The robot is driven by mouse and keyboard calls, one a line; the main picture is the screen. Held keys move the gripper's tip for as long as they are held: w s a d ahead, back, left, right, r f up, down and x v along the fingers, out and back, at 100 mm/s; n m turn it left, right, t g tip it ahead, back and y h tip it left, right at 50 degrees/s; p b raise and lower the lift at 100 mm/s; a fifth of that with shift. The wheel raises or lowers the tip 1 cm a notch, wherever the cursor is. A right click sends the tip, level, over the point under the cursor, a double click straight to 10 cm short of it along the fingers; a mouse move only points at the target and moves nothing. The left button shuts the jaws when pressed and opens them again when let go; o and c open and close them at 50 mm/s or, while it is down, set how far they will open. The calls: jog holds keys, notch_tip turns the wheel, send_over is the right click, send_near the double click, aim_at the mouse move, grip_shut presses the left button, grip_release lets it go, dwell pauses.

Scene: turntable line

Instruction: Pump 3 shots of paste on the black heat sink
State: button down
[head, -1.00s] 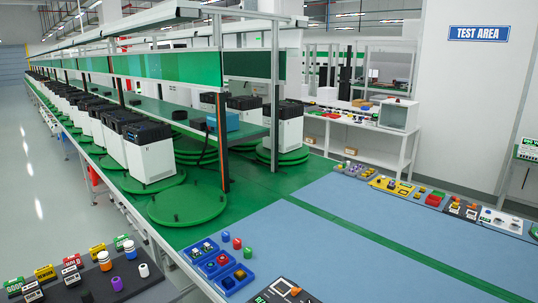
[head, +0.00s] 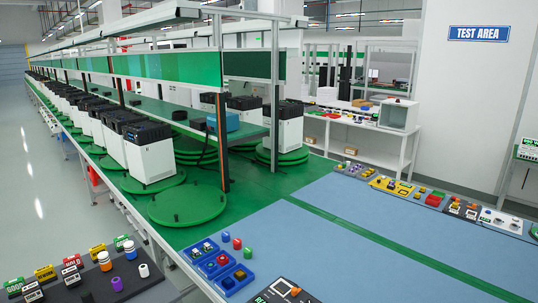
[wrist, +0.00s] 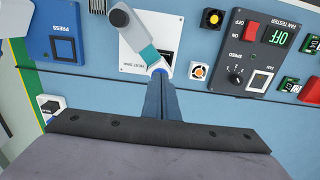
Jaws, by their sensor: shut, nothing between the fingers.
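In the wrist view, my gripper (wrist: 160,82) points at the blue bench with its narrow dark blue fingers together and nothing between them. The fingertips are at the lower edge of a white plate (wrist: 130,62) with a small label, too small to read surely. A grey and teal device with a rounded head (wrist: 119,18), which looks like the paste pump, angles across the plate towards the fingertips. A black square (wrist: 168,55), possibly the black heat sink, is partly hidden behind it. I cannot tell whether the fingers touch the pump. My gripper is not in the head view.
In the wrist view, a blue PRESS panel (wrist: 62,30) is left of the plate. The head view shows a turntable line (head: 187,205) and blue mats (head: 330,240).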

jog(key=shift+r+p, duration=1.35)
jog(key=shift+r, duration=0.55)
